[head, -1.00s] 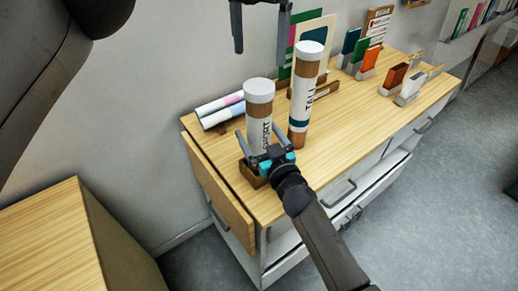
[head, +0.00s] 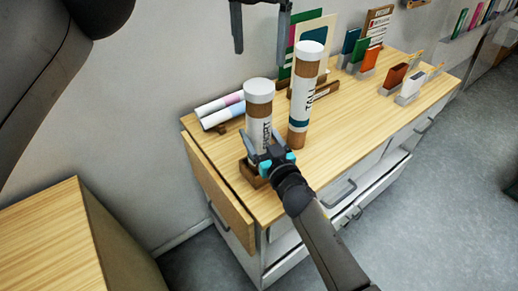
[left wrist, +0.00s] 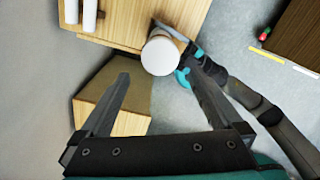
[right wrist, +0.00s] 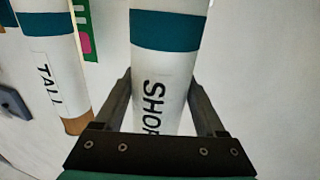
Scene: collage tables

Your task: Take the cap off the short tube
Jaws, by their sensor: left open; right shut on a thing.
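The short tube (head: 260,118) stands upright in a wooden holder (head: 251,175) near the table's left end, its white cap (head: 259,86) on top. My right gripper (head: 263,147) is shut around the short tube's lower body; the right wrist view shows the fingers on both sides of the tube (right wrist: 165,85). My left gripper (head: 260,48) is open and empty, above and behind the cap in the head view. In the left wrist view the cap (left wrist: 160,55) shows from above, beyond the open fingers (left wrist: 160,98). The tall tube (head: 303,95) stands beside it, to the right.
Rolled white tubes (head: 221,110) lie behind the short tube at the left. Cards and small boxes in holders (head: 396,78) stand toward the table's right end. The front middle of the tabletop (head: 345,130) is clear. A second wooden surface (head: 50,235) is at the lower left.

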